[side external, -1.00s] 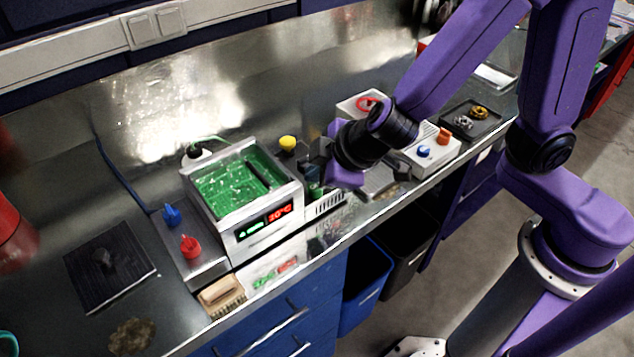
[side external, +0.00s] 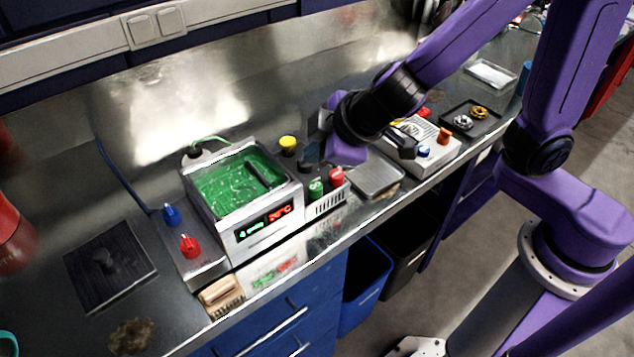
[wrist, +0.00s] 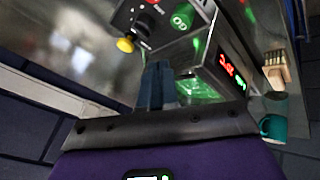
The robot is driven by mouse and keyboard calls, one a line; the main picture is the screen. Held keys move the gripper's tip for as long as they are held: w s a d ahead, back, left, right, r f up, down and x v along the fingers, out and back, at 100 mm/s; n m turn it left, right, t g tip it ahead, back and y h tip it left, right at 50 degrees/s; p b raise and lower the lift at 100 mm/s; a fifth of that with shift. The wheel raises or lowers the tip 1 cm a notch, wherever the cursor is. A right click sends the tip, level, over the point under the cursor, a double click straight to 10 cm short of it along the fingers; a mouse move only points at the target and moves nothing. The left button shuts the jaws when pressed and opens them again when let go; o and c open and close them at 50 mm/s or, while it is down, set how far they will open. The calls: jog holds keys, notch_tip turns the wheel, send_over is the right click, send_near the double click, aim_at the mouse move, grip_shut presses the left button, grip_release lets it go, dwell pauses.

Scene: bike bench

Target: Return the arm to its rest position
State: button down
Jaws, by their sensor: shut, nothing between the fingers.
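My purple arm (side external: 465,40) reaches in from the upper right over the bench. Part of the gripper is hidden by my wrist in the side view.
The bath (side external: 240,195) has a lit display. A black tray (side external: 470,120) with rings lies farther right. A brush (side external: 221,297) lies near the front edge.

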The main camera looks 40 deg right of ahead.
jog(key=shift+s+d, duration=0.1)
jog(key=shift+d, duration=0.25)
jog(key=s+d+n+g, duration=0.1)
jog(key=s+d+g, duration=0.6)
jog(key=s+d, duration=1.1)
jog(key=shift+s+d+f+n+h, duration=0.3)
jog(key=shift+s+d+h, duration=0.1)
jog(key=shift+s, duration=0.25)
